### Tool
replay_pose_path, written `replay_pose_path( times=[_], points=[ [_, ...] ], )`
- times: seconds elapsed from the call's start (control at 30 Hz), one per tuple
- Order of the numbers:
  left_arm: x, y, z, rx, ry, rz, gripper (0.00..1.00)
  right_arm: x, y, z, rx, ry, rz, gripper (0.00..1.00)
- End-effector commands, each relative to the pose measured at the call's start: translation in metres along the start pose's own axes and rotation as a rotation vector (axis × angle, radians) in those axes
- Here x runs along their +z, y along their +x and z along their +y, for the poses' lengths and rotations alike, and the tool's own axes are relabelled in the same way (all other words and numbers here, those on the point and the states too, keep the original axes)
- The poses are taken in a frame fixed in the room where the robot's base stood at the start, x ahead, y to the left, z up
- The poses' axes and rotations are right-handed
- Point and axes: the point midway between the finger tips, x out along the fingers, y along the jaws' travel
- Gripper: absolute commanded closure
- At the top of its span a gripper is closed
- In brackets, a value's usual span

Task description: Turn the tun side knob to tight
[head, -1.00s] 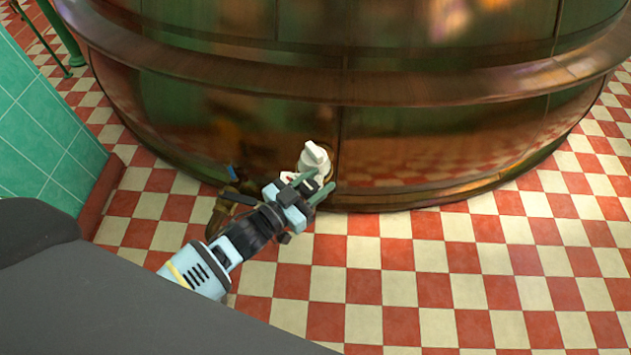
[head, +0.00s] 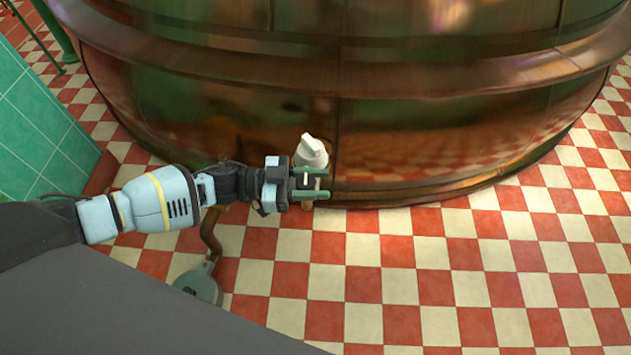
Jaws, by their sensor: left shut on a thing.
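The big copper tun (head: 420,130) fills the upper part of the head view. A white knob-like fitting (head: 311,152) with a raised ridge stands out at its lower side. My left gripper (head: 314,183) comes in from the left, just below that white fitting, at the tun's lower wall. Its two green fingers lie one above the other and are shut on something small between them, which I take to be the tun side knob. The fingers hide most of it, so its setting cannot be read. My right gripper is out of view.
A brass pipe (head: 211,236) runs down from behind my left arm to a grey-green fitting (head: 200,283) on the floor. A green tiled wall (head: 40,130) stands at the left. The red-and-white checkered floor (head: 450,280) is clear at the lower right.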

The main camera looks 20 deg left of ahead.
Motion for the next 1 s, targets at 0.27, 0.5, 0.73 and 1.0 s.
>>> replay_pose_path(
  times=[0.27,0.5,0.73,1.0],
  points=[
    [0.0010,-0.0004,0.0013,0.080,0.000,-0.001,0.86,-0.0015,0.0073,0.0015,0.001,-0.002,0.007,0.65],
    [0.0000,-0.0002,0.0015,0.094,0.000,0.000,0.86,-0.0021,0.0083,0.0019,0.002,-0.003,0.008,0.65],
    [-0.0002,0.0000,0.0016,0.094,0.000,0.000,0.86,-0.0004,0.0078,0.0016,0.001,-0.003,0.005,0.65],
    [-0.0003,0.0003,0.0018,0.093,0.000,0.001,0.54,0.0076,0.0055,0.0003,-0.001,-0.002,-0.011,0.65]
  ],
)
